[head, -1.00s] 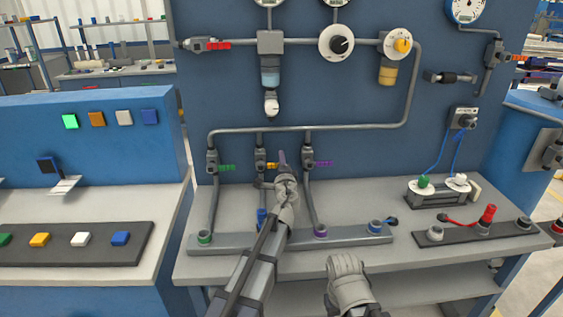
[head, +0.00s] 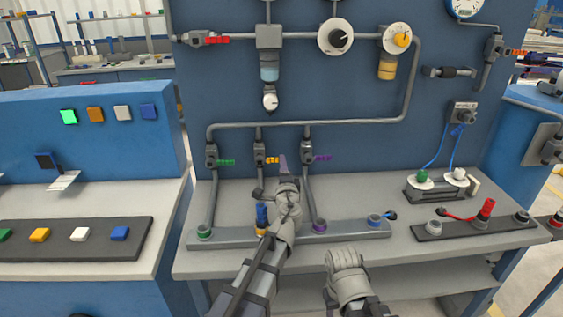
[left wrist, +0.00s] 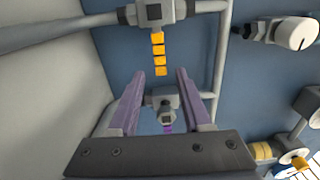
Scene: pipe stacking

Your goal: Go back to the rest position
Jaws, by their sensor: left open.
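My left gripper (head: 283,162) is in front of the panel, near the orange-handled valve (head: 272,160). The left wrist view shows its two purple-grey fingers (left wrist: 172,75) spread apart with nothing held between them. In that view the orange handle (left wrist: 158,55) is above the fingertips. A grey valve with a purple handle (left wrist: 167,128) shows behind the gap. My right gripper (head: 346,262) is low, at the front edge of the bench; its fingers cannot be made out.
The bench (head: 400,262) carries a grey strip with coloured sockets, including a green one (head: 204,232) and a purple one (head: 320,226). A blue upright piece (head: 262,215) stands beside my left arm. A red connector (head: 486,209) is at right. A button console (head: 90,240) stands at left.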

